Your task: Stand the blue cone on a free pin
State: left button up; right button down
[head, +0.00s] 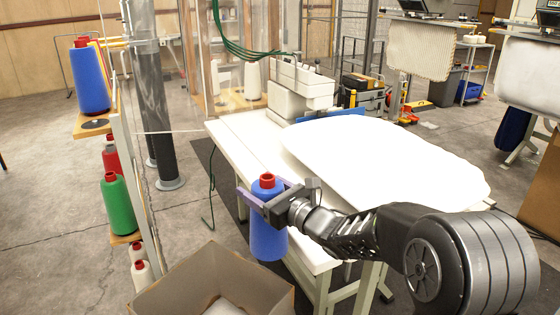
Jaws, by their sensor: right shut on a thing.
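The blue cone (268,238) with a red top is held upright in my right gripper (264,197), in front of the white table. The gripper's jaws are shut around its upper part, and the cone hangs above the floor just behind an open cardboard box. A cone rack (134,165) stands at the left. Its upper wooden shelf (82,131) has a dark round disc (95,124) with no cone on it, in front of another blue cone (90,82). A pin on that disc cannot be made out. My left gripper is not in view.
The rack's lower shelf holds a green cone (118,205) and a red cone (111,160); white cones (142,276) stand below. The cardboard box (172,297) is at the bottom.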

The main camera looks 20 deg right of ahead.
aim_at(275, 235)
jog(key=shift+h, duration=0.3)
jog(key=a+f, duration=0.1)
jog(key=f, duration=0.1)
jog(key=a+f, duration=0.1)
jog(key=f, duration=0.1)
jog(key=s+a+f, duration=0.1)
jog(key=f, duration=0.1)
jog(key=shift+a+f, duration=0.25)
jog(key=shift+f, duration=0.1)
jog(key=s+f+m+h, duration=0.1)
jog(key=s+d+f+m+t+h, duration=0.1)
jog(key=f, duration=0.1)
jog(key=s+f+m+h, duration=0.1)
jog(key=f+h, duration=0.1)
jog(key=shift+s+d, duration=0.3)
jog(key=s+d+h, duration=0.1)
jog(key=s+d+r+m+h, duration=0.1)
jog(key=shift+s+d+r+t, duration=0.15)
jog(key=shift+d+r+t, duration=0.05)
jog(key=shift+d+t, duration=0.1)
jog(key=shift+s+d+r+m+h, duration=0.3)
jog(key=shift+d+r+m+h, duration=0.05)
jog(key=shift+d+m+h, duration=0.1)
